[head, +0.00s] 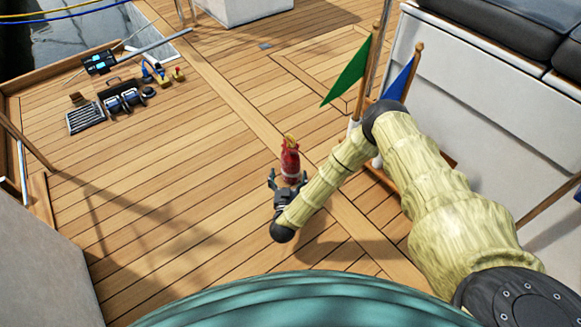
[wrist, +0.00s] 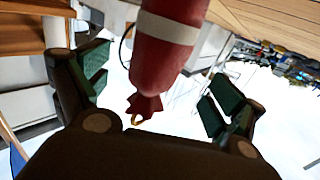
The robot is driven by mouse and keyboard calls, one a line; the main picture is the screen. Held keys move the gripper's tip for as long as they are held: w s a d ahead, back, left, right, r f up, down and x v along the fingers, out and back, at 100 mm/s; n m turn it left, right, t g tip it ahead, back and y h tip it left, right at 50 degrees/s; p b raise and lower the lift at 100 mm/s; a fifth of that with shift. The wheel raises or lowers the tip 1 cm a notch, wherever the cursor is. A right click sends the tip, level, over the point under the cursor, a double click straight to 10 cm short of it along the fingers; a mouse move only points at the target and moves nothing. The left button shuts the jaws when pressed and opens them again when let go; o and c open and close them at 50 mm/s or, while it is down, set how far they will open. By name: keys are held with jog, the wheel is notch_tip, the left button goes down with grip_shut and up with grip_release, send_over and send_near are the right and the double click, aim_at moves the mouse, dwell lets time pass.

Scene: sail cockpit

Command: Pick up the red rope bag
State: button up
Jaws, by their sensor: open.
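The red rope bag (head: 290,163) is a small red cylinder with a pale band and a gathered, yellowish top. It looks upright on the wooden deck in the middle of the head view.
Winches and tools (head: 120,98) lie at the far left. The deck left of the bag is clear.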

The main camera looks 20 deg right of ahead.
aim_at(290, 169)
jog(key=shift+b+x, duration=0.3)
jog(key=shift+x, duration=0.75)
jog(key=b+x, duration=0.2)
jog(key=shift+w+d+f, duration=0.15)
jog(key=shift+w, duration=0.05)
jog(key=shift+b+x, duration=0.75)
jog(key=shift+x, duration=0.25)
jog(key=shift+w+d+r, duration=0.1)
jog(key=shift+w+r, duration=0.15)
jog(key=shift+w, duration=0.05)
jog(key=shift+c, duration=0.3)
jog(key=c, duration=1.3)
